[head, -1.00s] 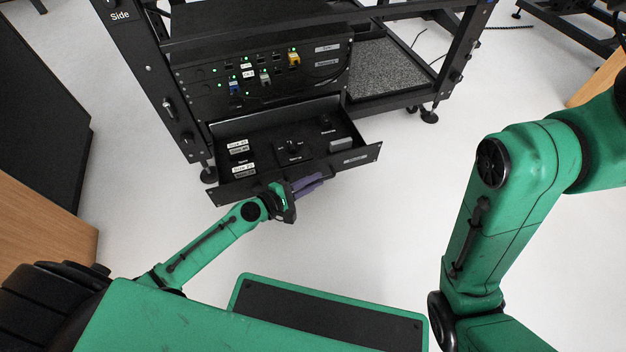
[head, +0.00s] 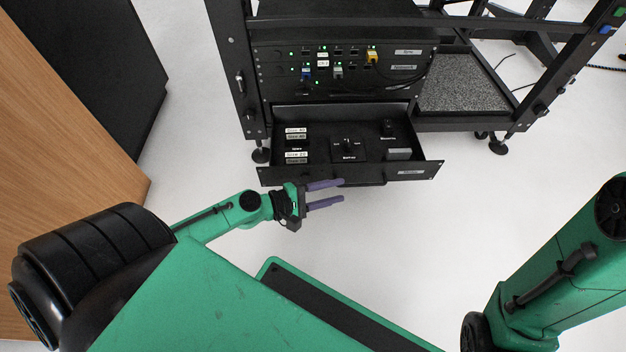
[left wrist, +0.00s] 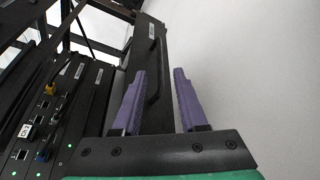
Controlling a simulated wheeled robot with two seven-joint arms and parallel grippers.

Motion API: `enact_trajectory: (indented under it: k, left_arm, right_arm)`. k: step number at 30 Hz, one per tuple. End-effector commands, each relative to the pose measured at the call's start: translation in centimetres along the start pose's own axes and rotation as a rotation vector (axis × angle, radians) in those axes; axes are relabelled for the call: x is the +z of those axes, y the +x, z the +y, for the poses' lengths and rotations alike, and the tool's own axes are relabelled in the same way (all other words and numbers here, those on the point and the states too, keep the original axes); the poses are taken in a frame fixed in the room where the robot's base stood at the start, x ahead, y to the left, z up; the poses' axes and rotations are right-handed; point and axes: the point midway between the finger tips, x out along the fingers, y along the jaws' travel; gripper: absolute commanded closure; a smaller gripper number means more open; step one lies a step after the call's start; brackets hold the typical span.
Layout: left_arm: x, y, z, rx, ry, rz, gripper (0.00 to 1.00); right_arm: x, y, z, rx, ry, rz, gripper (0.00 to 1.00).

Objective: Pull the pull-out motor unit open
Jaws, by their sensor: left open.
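The pull-out motor unit (head: 350,176) is a black drawer at the bottom of the rack. It stands out from the rack, showing its inside with labelled blocks and dark knobs. Its front panel also shows in the left wrist view (left wrist: 150,60), with a black bar handle (left wrist: 157,75). My left gripper (head: 326,194) is in front of the drawer's front panel, its two purple fingers apart and empty. In the left wrist view, the fingers (left wrist: 158,105) point along the front panel, with the handle seen between them; contact cannot be told. My right gripper is out of view.
Above the drawer, a rack panel (head: 345,68) carries cables and green lights. A grey textured shelf (head: 460,84) is to its right. A wooden-sided cabinet (head: 60,110) stands at the left. The white floor (head: 450,240) in front is clear.

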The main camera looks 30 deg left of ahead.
Motion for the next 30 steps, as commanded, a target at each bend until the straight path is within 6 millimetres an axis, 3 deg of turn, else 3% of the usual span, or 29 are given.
enact_trajectory:
  k: [6,9,26,29,30]
  left_arm:
    - [0.1,-4.5,0.0,0.001,-0.005,0.002,0.58]
    - [0.0,-5.7,0.0,0.001,-0.003,0.002,0.58]
    - [0.0,-6.0,0.0,-0.001,0.004,0.001,0.58]
    - [0.3,-6.1,-0.1,-0.017,0.053,0.02,0.58]
    - [0.4,-6.2,-0.2,-0.031,0.098,0.035,0.58]
  right_arm:
    - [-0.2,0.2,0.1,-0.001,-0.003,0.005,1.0]
    - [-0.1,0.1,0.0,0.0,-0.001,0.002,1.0]
    - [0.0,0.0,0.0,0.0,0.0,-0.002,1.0]
    - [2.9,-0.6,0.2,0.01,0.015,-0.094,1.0]
    - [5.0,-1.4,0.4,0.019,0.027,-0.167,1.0]
